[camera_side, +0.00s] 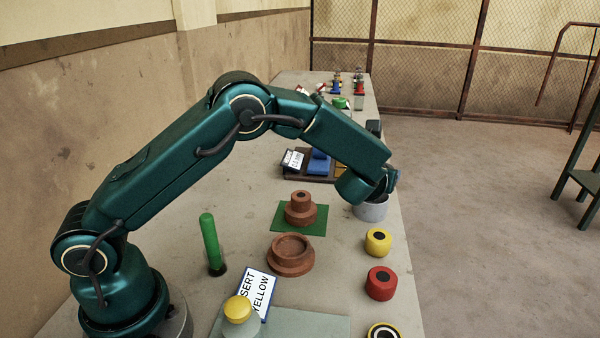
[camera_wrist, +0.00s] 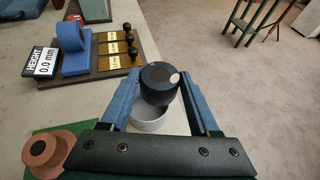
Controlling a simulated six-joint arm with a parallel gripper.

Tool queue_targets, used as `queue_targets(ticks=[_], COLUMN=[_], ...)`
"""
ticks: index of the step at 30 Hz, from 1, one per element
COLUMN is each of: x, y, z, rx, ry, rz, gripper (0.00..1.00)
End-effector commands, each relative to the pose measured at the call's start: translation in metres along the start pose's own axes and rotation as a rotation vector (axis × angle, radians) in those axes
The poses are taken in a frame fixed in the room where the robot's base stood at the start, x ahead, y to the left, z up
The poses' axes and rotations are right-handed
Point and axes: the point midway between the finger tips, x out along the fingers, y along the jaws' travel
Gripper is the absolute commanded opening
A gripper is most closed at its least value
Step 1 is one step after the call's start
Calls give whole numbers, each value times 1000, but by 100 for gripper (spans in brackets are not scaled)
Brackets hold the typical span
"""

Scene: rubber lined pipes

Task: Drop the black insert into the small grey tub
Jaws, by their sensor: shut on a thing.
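The black insert (camera_wrist: 160,84) is a short dark cylinder with a pale spot on its top edge. It sits between the two fingers of my gripper (camera_wrist: 160,88) in the wrist view, and the fingers are shut on it. In the side view the tub (camera_side: 371,209) stands near the table's right edge, under the end of my arm. My gripper (camera_side: 386,186) is above the tub there. The insert cannot be made out in the side view.
A green mat (camera_side: 318,231) with a stepped brown piece (camera_side: 300,208) lies left of the tub. A yellow ring (camera_side: 378,242) and a red ring (camera_side: 380,284) stand nearer along the edge. A height gauge board (camera_wrist: 95,60) with a blue block lies beyond.

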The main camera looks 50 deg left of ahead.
Motion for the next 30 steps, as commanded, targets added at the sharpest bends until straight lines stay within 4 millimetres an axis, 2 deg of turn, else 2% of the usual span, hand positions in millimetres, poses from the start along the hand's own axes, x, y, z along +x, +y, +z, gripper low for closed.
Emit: queue_targets(ticks=[8, 9, 11, 22, 30], x=[0, 0, 0, -3, -34], y=[0, 0, 0, 0, -1], z=[-1, -1, -1, 0, 0], rx=[0, 0, 0, 0, 1], ry=[-1, -1, -1, -1, -1], rz=[0, 0, 0, -1, -3], gripper=[6, 77, 97, 97, 97])
